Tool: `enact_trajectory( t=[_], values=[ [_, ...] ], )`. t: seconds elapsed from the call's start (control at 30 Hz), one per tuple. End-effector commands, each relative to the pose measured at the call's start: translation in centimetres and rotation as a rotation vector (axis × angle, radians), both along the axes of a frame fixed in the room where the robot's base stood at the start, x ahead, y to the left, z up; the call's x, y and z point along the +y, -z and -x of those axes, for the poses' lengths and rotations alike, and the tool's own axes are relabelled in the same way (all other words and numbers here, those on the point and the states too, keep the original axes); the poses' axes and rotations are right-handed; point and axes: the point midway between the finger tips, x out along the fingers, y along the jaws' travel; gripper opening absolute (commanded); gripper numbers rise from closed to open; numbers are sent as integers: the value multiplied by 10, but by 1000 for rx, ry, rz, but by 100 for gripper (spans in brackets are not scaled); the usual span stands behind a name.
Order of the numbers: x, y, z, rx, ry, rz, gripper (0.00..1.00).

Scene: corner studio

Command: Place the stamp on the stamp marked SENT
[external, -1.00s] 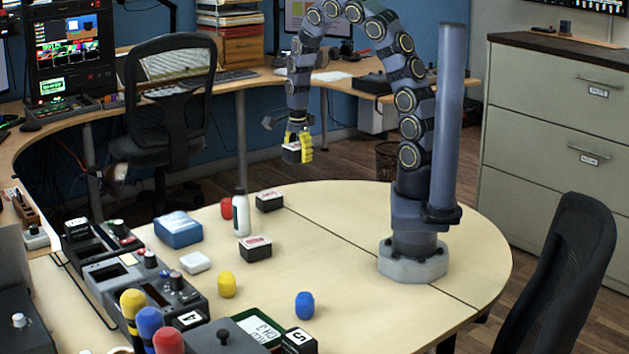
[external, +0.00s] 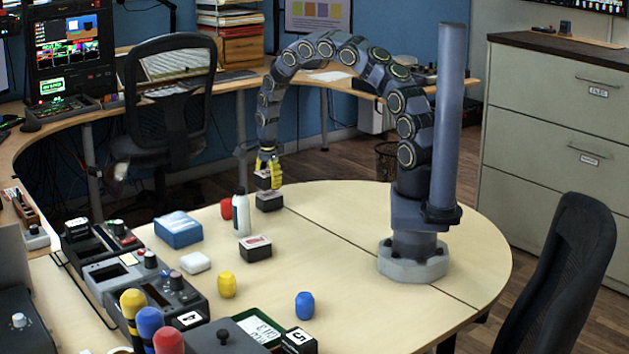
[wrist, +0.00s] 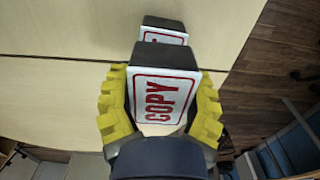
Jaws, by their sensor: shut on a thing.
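My gripper (external: 268,174) has its yellow fingers shut on a black stamp with a white label reading COPY in red (wrist: 155,98). This held stamp is over the far edge of the table, just above another black stamp (external: 270,204) that stands on the tabletop. The wrist view shows part of that standing stamp (wrist: 163,31) beyond the held one, its label mostly hidden, so its word cannot be read. A third black stamp with a red-and-white label (external: 256,249) stands nearer the camera. Its word is too small to read.
A white bottle (external: 241,214) and a red piece (external: 226,208) stand left of the standing stamp. A blue box (external: 178,230), white block (external: 196,262), yellow piece (external: 227,285) and blue piece (external: 304,305) are nearer.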

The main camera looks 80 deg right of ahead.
Motion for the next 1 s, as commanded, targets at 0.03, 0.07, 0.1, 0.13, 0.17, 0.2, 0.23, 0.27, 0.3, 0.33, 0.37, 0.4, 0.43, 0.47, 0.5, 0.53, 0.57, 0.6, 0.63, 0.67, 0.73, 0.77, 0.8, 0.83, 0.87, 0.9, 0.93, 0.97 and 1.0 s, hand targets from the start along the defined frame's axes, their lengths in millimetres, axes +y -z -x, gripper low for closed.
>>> enact_trajectory(
  t=[0.03,0.07,0.1,0.13,0.17,0.2,0.23,0.27,0.3,0.33,0.37,0.4,0.43,0.47,0.5,0.53,0.57,0.6,0.63,0.67,0.73,0.77,0.8,0.83,0.87,0.9,0.93,0.97,1.0],
  values=[
    [0,9,1,1,1,-2,20],
    [0,13,0,1,1,-2,20],
    [1,17,0,0,1,-3,20],
    [1,18,0,-1,0,-2,20],
    [1,18,0,-1,0,-1,20],
    [1,18,0,-2,0,-1,20],
    [0,17,0,-2,0,-1,20],
    [0,17,0,-1,0,0,20],
    [0,17,0,-1,0,0,20],
    [0,17,0,-1,0,0,20],
    [1,17,0,-1,0,0,20],
    [1,18,0,-1,0,-1,20],
    [1,19,0,-1,0,-1,20],
    [1,20,0,0,-1,-1,20],
    [1,20,0,-1,-1,-1,66],
    [1,20,0,-1,-1,-1,78],
    [1,20,0,-1,-1,-1,84],
    [1,20,0,-1,-1,-1,84],
    [1,20,0,-1,-1,-1,84],
    [1,20,0,-1,-1,-1,84],
    [1,20,0,-1,-1,-1,84],
    [1,20,0,-1,-1,-1,84],
    [1,20,0,-1,-1,-1,84],
    [1,20,0,-1,-1,-1,84],
    [1,19,0,-1,-1,-1,84],
    [0,18,0,-1,0,0,84],
    [0,16,0,-2,0,1,84],
    [0,14,0,-2,0,1,84],
    [0,9,-1,-4,0,2,84]
  ],
)
